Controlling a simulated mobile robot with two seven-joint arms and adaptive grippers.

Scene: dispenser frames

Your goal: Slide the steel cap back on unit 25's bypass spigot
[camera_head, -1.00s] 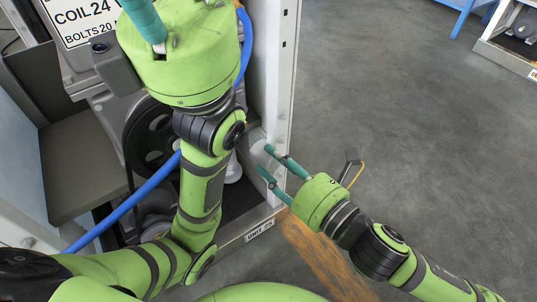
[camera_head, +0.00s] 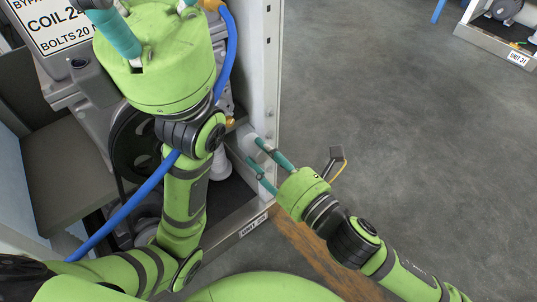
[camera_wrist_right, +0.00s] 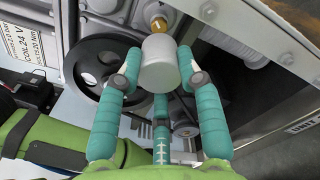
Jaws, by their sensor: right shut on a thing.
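The steel cap (camera_wrist_right: 160,65) is a pale grey cylinder between the teal fingers of my right gripper (camera_wrist_right: 160,82) in the right wrist view. The fingers are shut on it. The brass tip of a spigot (camera_wrist_right: 157,22) shows just beyond the cap. I cannot tell whether they touch. In the head view my right gripper (camera_head: 254,151) reaches into the unit's open front, beside the white post. A small brass fitting (camera_head: 230,122) shows close by. My left gripper (camera_head: 118,35) is at the top left, with its fingertips cut off by the picture edge.
The white upright post (camera_head: 262,70) and the bottom rail with a unit label (camera_head: 254,225) bound the opening. A black handwheel (camera_wrist_right: 100,70) and a blue hose (camera_head: 130,210) are close by. Floor on the right is clear up to unit 31 (camera_head: 517,58).

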